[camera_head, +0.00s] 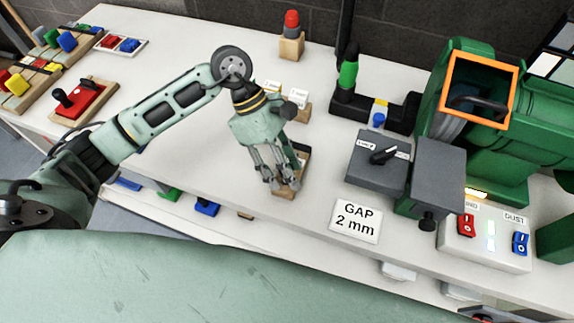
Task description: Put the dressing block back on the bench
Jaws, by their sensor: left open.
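My left gripper (274,183) reaches down over the white bench (190,75), its fingers apart. Right at its fingertips is a small wooden piece (292,186) with a dark green upright part (298,156). The fingers partly cover it, and I cannot tell whether they touch it. It rests on the bench top. I cannot tell for sure whether this piece is the dressing block. My right gripper does not show.
A grey tool rest (377,158) and green grinder (490,150) stand to the right, with a "GAP 2 mm" card (356,220) and switch box (487,240) in front. A red-topped wooden block (291,47) stands behind. Bench between the card and the red lever board (85,100) is mostly clear.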

